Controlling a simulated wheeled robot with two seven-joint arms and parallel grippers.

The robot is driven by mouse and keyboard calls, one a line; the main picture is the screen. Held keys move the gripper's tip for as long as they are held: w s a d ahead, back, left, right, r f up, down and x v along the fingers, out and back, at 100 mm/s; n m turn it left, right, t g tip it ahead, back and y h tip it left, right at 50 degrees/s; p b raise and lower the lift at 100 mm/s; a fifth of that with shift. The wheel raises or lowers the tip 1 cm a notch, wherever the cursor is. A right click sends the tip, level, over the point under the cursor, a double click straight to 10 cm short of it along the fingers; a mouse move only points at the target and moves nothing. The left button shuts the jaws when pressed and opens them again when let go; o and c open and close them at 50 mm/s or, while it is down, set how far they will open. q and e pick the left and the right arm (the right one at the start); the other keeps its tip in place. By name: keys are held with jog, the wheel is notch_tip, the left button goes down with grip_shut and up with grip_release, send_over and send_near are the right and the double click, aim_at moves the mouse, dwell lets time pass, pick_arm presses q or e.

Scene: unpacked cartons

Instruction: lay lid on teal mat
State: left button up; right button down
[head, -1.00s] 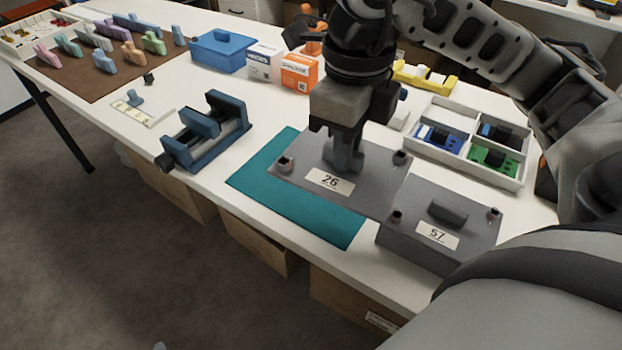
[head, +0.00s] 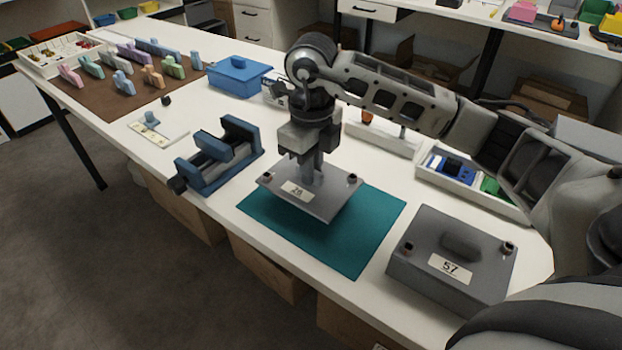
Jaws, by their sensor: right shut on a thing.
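A grey lid (head: 323,202) with a label reading 26 and small dark knobs at its corners is in the head view, near the middle. My right gripper (head: 310,178) is shut on the lid's handle from above; the fingertips partly hide the handle. The teal mat (head: 350,244) lies flat on the white table. The lid is over the mat's left and back part; it appears held a little above it, though the gap is hard to judge. My left gripper is not in view.
A grey box labelled 57 (head: 483,276) stands right of the mat. A blue vise (head: 218,160) stands close to its left. Behind are a blue box (head: 238,79) and a white divided tray (head: 470,188). The table's front edge runs just before the mat.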

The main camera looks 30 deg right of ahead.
notch_tip(320, 180, down, 3)
jog(key=shift+w+f, duration=0.1)
jog(key=shift+f, duration=0.05)
jog(key=shift+f, duration=0.2)
jog(key=c, duration=1.5)
grip_release()
jog(key=shift+o, duration=0.2)
jog(key=shift+r, duration=0.15)
jog(key=shift+r, duration=0.25)
notch_tip(320, 180, up, 12)
jog(key=shift+f+p, duration=0.2)
jog(key=shift+p, duration=0.1)
